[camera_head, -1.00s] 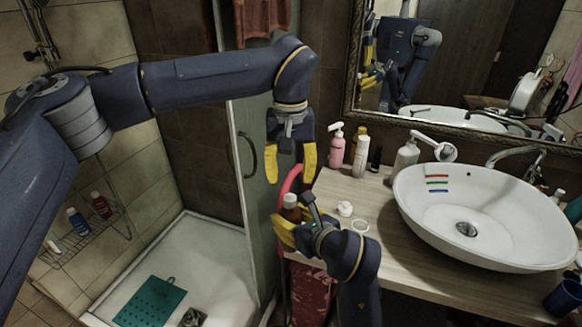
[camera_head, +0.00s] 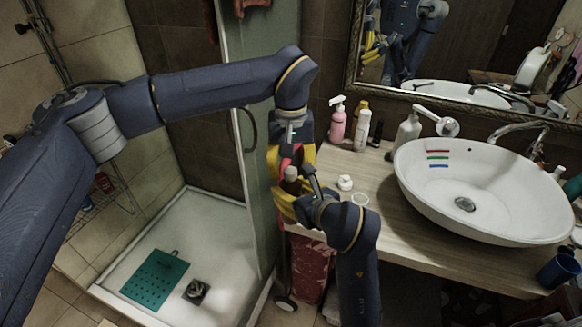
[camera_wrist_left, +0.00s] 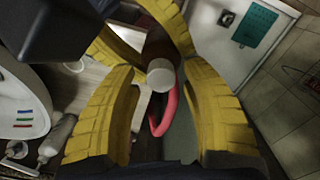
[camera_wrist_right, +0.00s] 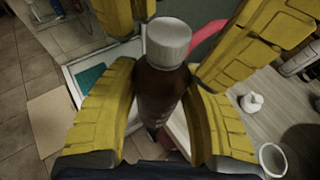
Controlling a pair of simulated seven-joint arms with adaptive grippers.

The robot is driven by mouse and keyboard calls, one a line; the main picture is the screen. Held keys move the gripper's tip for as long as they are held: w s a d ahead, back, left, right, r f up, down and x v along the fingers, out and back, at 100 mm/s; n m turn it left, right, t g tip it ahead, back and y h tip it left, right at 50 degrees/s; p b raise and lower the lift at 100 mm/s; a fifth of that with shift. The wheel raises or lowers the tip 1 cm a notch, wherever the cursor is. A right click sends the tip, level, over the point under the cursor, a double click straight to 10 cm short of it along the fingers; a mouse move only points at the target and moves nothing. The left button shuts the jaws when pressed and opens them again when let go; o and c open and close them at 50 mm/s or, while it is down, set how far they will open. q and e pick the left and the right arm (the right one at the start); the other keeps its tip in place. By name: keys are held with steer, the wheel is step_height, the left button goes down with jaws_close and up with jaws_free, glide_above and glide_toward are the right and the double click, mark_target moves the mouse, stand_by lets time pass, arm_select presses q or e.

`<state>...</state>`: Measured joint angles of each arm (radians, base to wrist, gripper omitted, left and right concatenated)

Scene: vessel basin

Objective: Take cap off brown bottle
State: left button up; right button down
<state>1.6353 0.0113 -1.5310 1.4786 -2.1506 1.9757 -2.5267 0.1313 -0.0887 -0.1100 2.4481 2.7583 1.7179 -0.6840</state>
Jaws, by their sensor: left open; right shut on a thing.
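The brown bottle (camera_wrist_right: 160,92) stands upright between the yellow fingers of my right gripper (camera_head: 287,200), which is shut on its body. Its white ribbed cap (camera_wrist_right: 169,40) is on top and also shows in the left wrist view (camera_wrist_left: 161,74). My left gripper (camera_head: 289,155) points down from above, open, with its fingers on either side of the cap and apart from it. In the head view the cap (camera_head: 291,172) is small between the two grippers, and the bottle's body is mostly hidden.
The wooden counter (camera_head: 388,215) holds a white basin (camera_head: 480,190), a pink pump bottle (camera_head: 337,124), a white bottle (camera_head: 362,130) and small white items (camera_head: 345,182). A pink-red loop (camera_wrist_left: 163,112) is close to the bottle. The shower glass edge (camera_head: 262,130) is at the left.

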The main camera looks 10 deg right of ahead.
arm_select(q)
steer(key=shift+c, duration=0.5)
jaws_close()
